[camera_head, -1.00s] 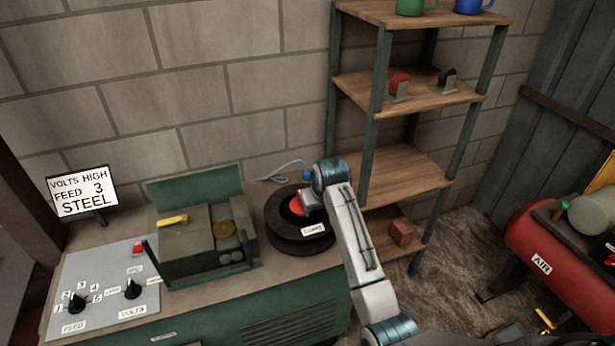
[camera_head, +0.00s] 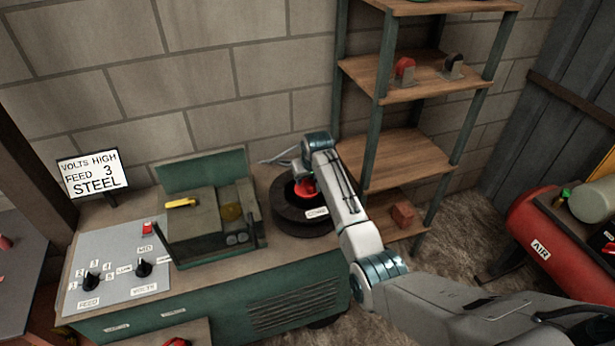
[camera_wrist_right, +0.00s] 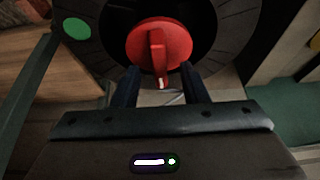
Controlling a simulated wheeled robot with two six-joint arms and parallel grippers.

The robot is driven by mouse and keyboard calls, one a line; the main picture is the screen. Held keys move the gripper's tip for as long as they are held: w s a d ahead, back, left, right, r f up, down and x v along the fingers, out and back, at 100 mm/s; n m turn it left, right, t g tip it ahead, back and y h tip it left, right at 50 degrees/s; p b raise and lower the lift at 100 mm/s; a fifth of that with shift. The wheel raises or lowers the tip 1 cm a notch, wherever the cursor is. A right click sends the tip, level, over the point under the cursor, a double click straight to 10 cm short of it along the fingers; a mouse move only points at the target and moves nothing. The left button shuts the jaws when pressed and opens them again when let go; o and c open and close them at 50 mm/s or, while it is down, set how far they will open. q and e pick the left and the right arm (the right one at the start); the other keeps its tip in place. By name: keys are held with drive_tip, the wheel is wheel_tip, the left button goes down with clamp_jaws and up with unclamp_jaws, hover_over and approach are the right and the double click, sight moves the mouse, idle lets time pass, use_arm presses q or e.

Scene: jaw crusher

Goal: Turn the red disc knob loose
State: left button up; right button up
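The red disc knob (camera_head: 305,188) sits in the middle of a black spool (camera_head: 290,221) on the bench. In the right wrist view the knob (camera_wrist_right: 170,35) is a round red disc with a raised bar across its face. My right gripper (camera_wrist_right: 159,70) is open, its two dark fingers apart at the near edge of the disc, one to each side of the bar's line. A gap shows between the fingers and the bar. In the head view my right wrist hides part of the knob and its fingertips. My left gripper is not in view.
A green machine (camera_head: 205,222) stands left of the spool. A control panel (camera_head: 112,262) with black knobs and a sign (camera_head: 93,174) are farther left. A wooden shelf unit (camera_head: 395,160) stands close behind my right arm. A red air tank (camera_head: 540,235) is at the right.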

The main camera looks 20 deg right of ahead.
drive_tip(key=shift+w+f, duration=0.2)
drive_tip(key=shift+f, duration=0.4)
clamp_jaws()
drive_tip(key=shift+s+f+p, duration=0.1)
drive_tip(key=shift+f+p, duration=0.05)
drive_tip(key=shift+p, duration=0.15)
idle(0.4)
